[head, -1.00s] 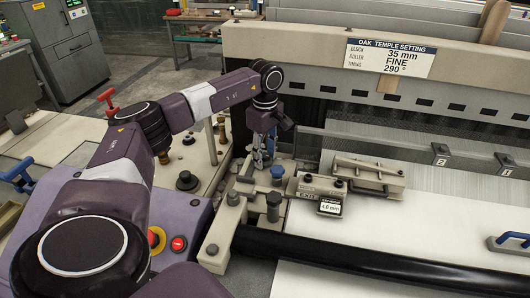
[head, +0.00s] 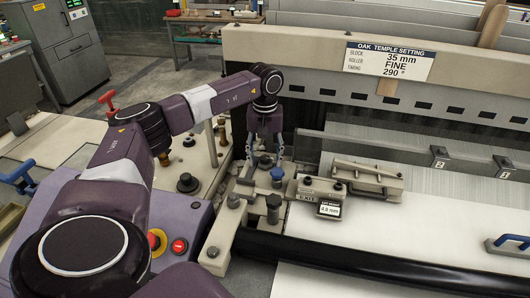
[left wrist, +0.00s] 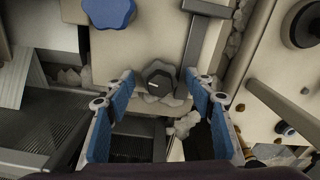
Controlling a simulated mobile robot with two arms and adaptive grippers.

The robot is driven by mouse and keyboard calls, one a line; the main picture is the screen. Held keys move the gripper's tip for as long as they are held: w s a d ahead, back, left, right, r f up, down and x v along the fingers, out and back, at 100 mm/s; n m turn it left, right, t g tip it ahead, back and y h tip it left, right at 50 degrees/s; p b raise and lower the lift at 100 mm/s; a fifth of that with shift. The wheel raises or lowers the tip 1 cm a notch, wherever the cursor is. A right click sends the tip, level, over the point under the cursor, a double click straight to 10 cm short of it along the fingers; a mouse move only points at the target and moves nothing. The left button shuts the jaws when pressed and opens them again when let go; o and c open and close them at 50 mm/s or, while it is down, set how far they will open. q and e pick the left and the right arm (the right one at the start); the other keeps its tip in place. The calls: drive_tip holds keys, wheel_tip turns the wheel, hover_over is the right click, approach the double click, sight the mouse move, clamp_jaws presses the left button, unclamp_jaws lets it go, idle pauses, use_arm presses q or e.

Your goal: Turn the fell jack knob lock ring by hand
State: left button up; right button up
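My left gripper (head: 265,160) points down at the left end of the loom's front, its two fingers spread apart. In the left wrist view the gripper (left wrist: 158,84) has its blue-padded fingers on either side of a dark faceted knob (left wrist: 159,79), with gaps on both sides. I cannot tell how far above the knob the fingertips are, or make out a separate lock ring. A blue lobed knob (head: 277,174) stands just in front of the gripper; a blue knob (left wrist: 108,11) also shows at the top of the wrist view. My right gripper is out of view.
A block with a small mm display (head: 329,209) and a bar-handled metal piece (head: 367,177) lie right of the gripper. Black knobs (head: 273,201) stand in front. A setting sign (head: 390,59) hangs on the beam behind. White cloth (head: 430,225) spreads right.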

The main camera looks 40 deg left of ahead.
use_arm(q)
drive_tip(key=shift+r+p, duration=0.4)
drive_tip(key=shift+r, duration=0.15)
wheel_tip(320, 180, up, 5)
drive_tip(key=p, duration=0.3)
drive_tip(key=shift+p, duration=0.4)
drive_tip(key=shift+r, duration=0.15)
wheel_tip(320, 180, up, 12)
